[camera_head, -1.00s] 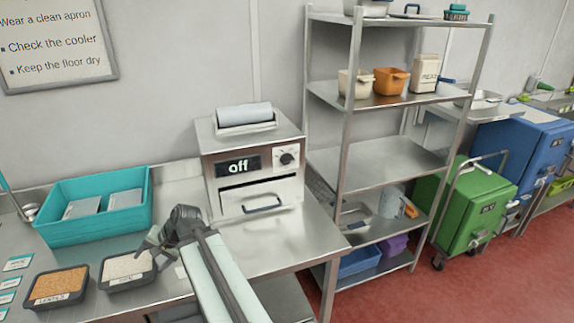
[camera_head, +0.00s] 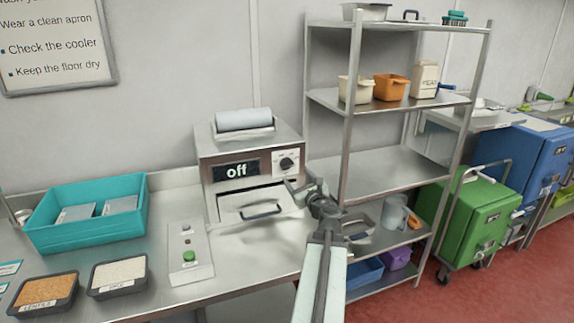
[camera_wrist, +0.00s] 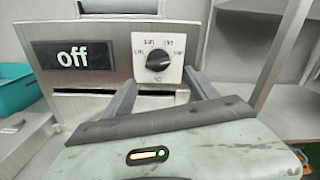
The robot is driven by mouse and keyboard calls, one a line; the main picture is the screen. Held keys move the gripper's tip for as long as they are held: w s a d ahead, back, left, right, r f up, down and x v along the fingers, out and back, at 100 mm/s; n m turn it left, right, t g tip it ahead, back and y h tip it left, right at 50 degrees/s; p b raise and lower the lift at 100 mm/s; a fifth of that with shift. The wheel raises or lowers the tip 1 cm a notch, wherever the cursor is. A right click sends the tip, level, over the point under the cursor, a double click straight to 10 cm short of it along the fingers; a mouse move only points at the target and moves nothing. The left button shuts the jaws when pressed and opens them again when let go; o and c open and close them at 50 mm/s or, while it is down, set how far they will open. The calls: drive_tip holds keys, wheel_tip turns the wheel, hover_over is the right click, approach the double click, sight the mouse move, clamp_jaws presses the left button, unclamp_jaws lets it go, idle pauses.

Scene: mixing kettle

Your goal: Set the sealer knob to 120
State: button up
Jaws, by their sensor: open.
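The sealer (camera_head: 250,165) is a steel box on the counter with a film roll on top. Its display (camera_head: 236,170) reads "off", and the wrist view shows the same reading (camera_wrist: 73,55). The black sealer knob (camera_head: 287,163) sits on a white dial plate right of the display. In the wrist view the knob (camera_wrist: 158,60) shows whole, with dial marks around it too small to read surely. My gripper (camera_head: 299,187) is open and empty, just below and in front of the knob, apart from it. In the wrist view my two fingers (camera_wrist: 162,92) stand below the knob's left and right sides.
The sealer's drawer handle (camera_head: 261,211) is below the display. A control box with a green button (camera_head: 189,256) stands left of it. A teal bin (camera_head: 88,238) and food trays (camera_head: 118,276) are further left. A steel shelf (camera_head: 385,172) stands close on the right.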

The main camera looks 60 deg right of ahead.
sight(290, 166)
drive_tip(key=x, duration=0.7)
drive_tip(key=shift+w, duration=0.35)
drive_tip(key=c, duration=1.3)
drive_tip(key=n, duration=1.3)
drive_tip(key=n+p, duration=0.1)
drive_tip(key=n, duration=0.5)
drive_tip(key=shift+s+d+r+n, duration=0.2)
drive_tip(key=shift+r+n, duration=0.2)
drive_tip(key=shift+c, duration=0.2)
drive_tip(key=n, duration=0.2)
drive_tip(key=shift+n, duration=0.4)
drive_tip(key=n, duration=0.7)
drive_tip(key=shift+w+a+r, duration=0.1)
drive_tip(key=shift+a+r, duration=0.05)
drive_tip(key=o, duration=1.4)
